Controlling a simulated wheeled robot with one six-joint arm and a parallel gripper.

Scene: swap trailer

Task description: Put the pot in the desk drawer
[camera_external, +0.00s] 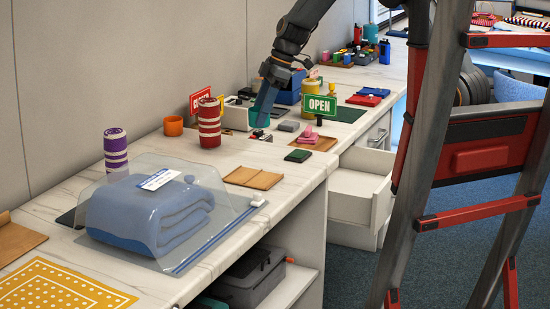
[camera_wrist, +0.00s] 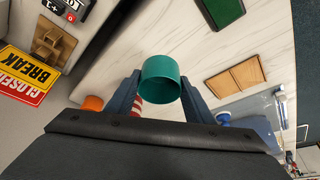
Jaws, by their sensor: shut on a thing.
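A teal pot (camera_wrist: 161,80) sits between the two fingers of my gripper (camera_wrist: 161,88) in the wrist view. My gripper (camera_external: 264,106) is shut on it over the desk, near the back in the external view. Only a little of the teal pot (camera_external: 252,117) shows there, beside the fingers. The desk drawer (camera_external: 353,205) is pulled open below the desk's right front edge. It stands to the right of and lower than my gripper. Its inside looks empty where it shows.
A green OPEN sign (camera_external: 319,105) stands right of my gripper. A red striped cup (camera_external: 209,124) and an orange cup (camera_external: 173,126) stand to its left. A wooden tray (camera_external: 314,143) with pink items lies near the drawer. A bagged blue towel (camera_external: 150,210) lies in front.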

